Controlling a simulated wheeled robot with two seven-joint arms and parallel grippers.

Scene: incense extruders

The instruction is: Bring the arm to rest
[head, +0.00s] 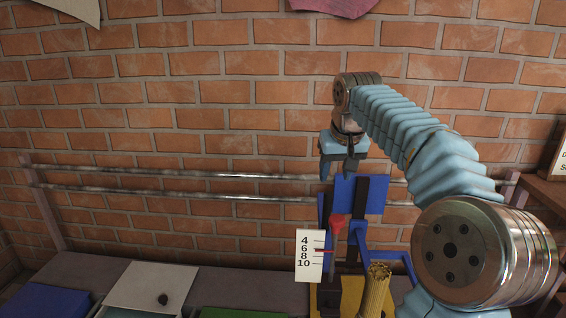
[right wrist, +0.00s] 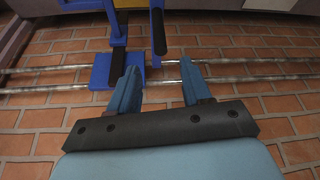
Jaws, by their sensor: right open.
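My right arm reaches in from the right in the head view, in ribbed light blue covers. Its gripper (head: 342,165) points down, just above the top of a blue extruder frame (head: 372,194). Blue and black parts of the extruder (right wrist: 112,68) show past the fingers there. Whether the fingers touch the frame is hard to tell. My left gripper is in neither view.
A white scale card (head: 309,256) marked 4 to 10 stands by a red pointer (head: 337,224). A bundle of yellow sticks (head: 376,292) stands in front. A white board with a dark lump (head: 163,299) lies left. Metal rails (head: 200,172) run along the brick wall.

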